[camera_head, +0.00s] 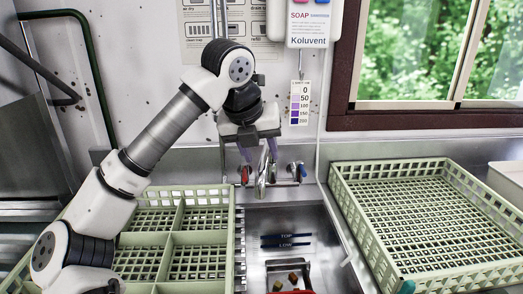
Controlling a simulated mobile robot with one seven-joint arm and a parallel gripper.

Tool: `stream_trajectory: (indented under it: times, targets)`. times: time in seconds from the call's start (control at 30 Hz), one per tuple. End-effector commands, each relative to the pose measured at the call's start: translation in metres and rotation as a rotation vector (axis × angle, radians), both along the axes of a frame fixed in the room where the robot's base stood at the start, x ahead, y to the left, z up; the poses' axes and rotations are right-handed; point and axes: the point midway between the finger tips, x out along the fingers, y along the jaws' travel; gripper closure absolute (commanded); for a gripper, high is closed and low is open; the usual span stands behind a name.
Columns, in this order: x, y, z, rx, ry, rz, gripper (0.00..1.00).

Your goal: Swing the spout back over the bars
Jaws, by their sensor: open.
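The chrome spout (261,180) sits at the back of the sink, on a wall tap with a red handle (245,174) to its left and a blue handle (302,170) to its right. It points towards me, over the back of the sink. My gripper (259,154) points down just above the tap. Its purple-tipped fingers are apart, on either side of the upper part of the spout; I cannot tell whether they touch it. I cannot tell for sure which parts are the bars; a dark toothed row runs along the sink's left edge (240,246).
A green divided rack (208,237) stands left of the sink (325,262), and a green open rack (337,205) stands right. A metal holder with reddish pieces (290,276) is in the sink near blue TOP and LOW marks. A soap dispenser (308,25) hangs above.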

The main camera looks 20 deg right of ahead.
Motion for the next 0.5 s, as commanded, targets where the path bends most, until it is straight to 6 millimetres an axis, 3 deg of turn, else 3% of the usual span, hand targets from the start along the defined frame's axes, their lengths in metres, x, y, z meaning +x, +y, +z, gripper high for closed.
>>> stream_trajectory:
  times: [0.2, 0.47, 0.5]
  targets:
    - [0.003, -0.006, -0.014, 0.000, 0.000, -0.001, 0.59]
    - [0.004, -0.006, -0.015, 0.000, 0.000, -0.001, 0.59]
    - [0.004, -0.006, -0.015, 0.000, 0.000, -0.001, 0.62]
